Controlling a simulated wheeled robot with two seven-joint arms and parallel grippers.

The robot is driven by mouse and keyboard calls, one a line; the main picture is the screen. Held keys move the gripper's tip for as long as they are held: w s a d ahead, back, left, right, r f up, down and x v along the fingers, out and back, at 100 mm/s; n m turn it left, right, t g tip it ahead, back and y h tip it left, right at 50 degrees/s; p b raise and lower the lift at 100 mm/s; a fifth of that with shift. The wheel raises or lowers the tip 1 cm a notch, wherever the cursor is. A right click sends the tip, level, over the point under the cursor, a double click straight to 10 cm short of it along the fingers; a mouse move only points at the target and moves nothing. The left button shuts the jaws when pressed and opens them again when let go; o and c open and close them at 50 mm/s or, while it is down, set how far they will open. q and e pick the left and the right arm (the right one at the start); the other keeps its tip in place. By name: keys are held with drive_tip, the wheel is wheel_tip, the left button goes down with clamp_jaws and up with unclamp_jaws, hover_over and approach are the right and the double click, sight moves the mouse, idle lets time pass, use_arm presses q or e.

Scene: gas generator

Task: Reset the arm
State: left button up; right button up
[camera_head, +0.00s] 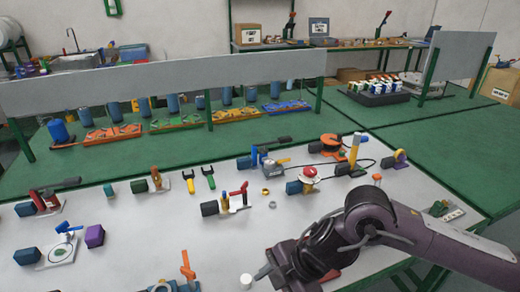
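One arm of mine, the right one, comes in from the right edge. It is purple-grey, with a thick link (440,240) and a dark wrist. Its gripper (272,270) is low over the front of the white table (215,240), pointing left. The fingers are partly hidden by the wrist and dark in the picture, so I cannot tell whether they are open or shut, or whether they hold anything. A small white cylinder (246,281) stands just left of the gripper. My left arm and gripper are not in view.
Several small fixtures cover the white table, among them a red-topped button device (309,174), a purple block (94,236) and an orange-levered part (187,268). Behind is a green table (180,150) with a grey panel (170,82). The white surface left of the gripper is partly clear.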

drive_tip(key=a+r+m+t+y, duration=0.45)
drive_tip(key=a+r+t, duration=0.2)
drive_tip(key=a, duration=0.45)
drive_tip(key=w+d+f+m+t+h, duration=0.1)
drive_tip(key=d+f+m+h, duration=0.25)
drive_tip(key=d+m, duration=0.35)
drive_tip(key=w+d+f+m+t+h, duration=0.1)
drive_tip(key=d+f+m+h, duration=0.1)
drive_tip(key=d+m+h, duration=0.5)
drive_tip(key=s+d+f+m+g, duration=0.2)
drive_tip(key=s+d+f+g, duration=0.1)
drive_tip(key=s+d+f, duration=0.3)
drive_tip(key=s+d+f+m+g, duration=0.25)
drive_tip(key=s+d, duration=0.25)
drive_tip(key=d, duration=0.4)
wheel_tip(320, 180, down, 30)
drive_tip(key=s+g, duration=0.2)
drive_tip(key=s+d+f+n, duration=0.1)
drive_tip(key=s+d+f, duration=0.1)
drive_tip(key=s+f, duration=1.6)
drive_tip(key=shift+s+d+g, duration=0.4)
drive_tip(key=shift+s, duration=0.25)
